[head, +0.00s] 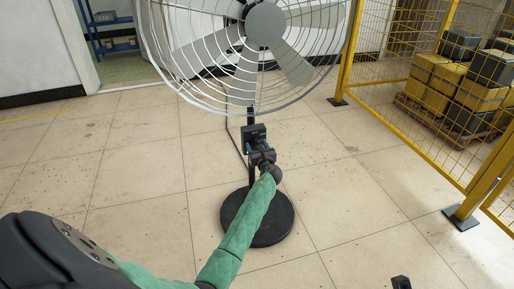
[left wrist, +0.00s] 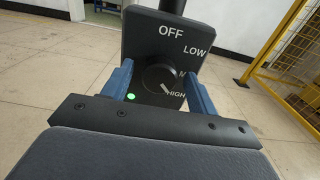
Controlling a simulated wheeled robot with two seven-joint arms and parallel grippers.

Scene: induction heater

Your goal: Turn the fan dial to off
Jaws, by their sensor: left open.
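A large pedestal fan (head: 265,25) with a wire cage and round black base (head: 272,228) stands ahead of me. Its black control box (left wrist: 145,25) carries the labels OFF, LOW, a partly hidden M, and HIGH. The round fan dial (left wrist: 160,77) has a white mark slanting down right, toward HIGH. A green light (left wrist: 131,96) glows at the box's lower left. My left gripper (left wrist: 163,88) is open, with one blue finger on each side of the dial; I cannot tell whether they touch it.
A yellow mesh fence (head: 425,85) stands on the right, with stacked yellow and black boxes (head: 468,85) on a pallet behind it. A blue shelf (head: 110,30) is in the doorway at the back left. The tiled floor around the fan is clear.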

